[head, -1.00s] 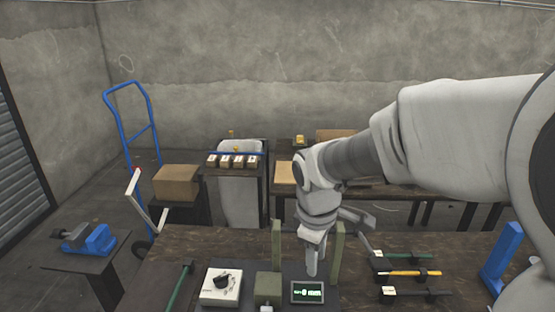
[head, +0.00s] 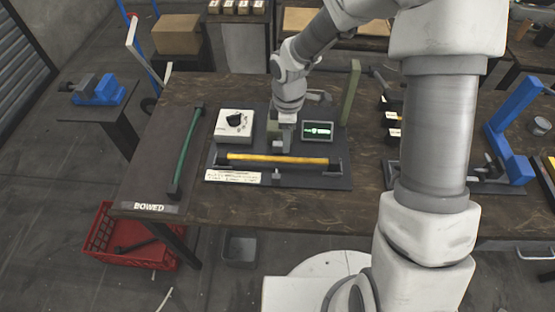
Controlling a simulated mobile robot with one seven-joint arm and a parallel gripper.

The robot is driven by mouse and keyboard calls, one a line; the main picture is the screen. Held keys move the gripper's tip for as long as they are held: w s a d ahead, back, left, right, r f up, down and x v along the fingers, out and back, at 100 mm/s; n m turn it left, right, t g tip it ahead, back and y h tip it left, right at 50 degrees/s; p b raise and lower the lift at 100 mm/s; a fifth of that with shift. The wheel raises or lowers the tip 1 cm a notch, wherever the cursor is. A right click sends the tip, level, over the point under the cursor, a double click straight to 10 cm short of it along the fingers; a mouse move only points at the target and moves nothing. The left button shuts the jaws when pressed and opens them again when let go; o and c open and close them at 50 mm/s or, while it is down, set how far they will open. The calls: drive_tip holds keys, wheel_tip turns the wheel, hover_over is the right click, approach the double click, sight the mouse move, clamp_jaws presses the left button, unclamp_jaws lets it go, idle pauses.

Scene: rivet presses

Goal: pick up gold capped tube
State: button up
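A gold-yellow tube (head: 275,158) lies level across a dark fixture on the workbench, its two ends in black holders. I cannot make out a gold cap on it. My gripper (head: 286,148) points down just behind the middle of this tube, its tips close to it. Whether it touches the tube, and whether its fingers are apart, I cannot tell. A green tube (head: 186,150) lies on the board labelled BOWED at the left.
A white dial box (head: 234,125) and a small lit display (head: 318,131) stand close on either side of my gripper. An upright green post (head: 351,92) and a blue stand (head: 508,140) are to the right. A red crate (head: 128,240) sits on the floor.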

sight(287, 158)
wheel_tip(287, 158, down, 8)
drive_tip(key=shift+d+f, duration=0.1)
drive_tip(key=shift+f, duration=0.05)
clamp_jaws()
idle(0.4)
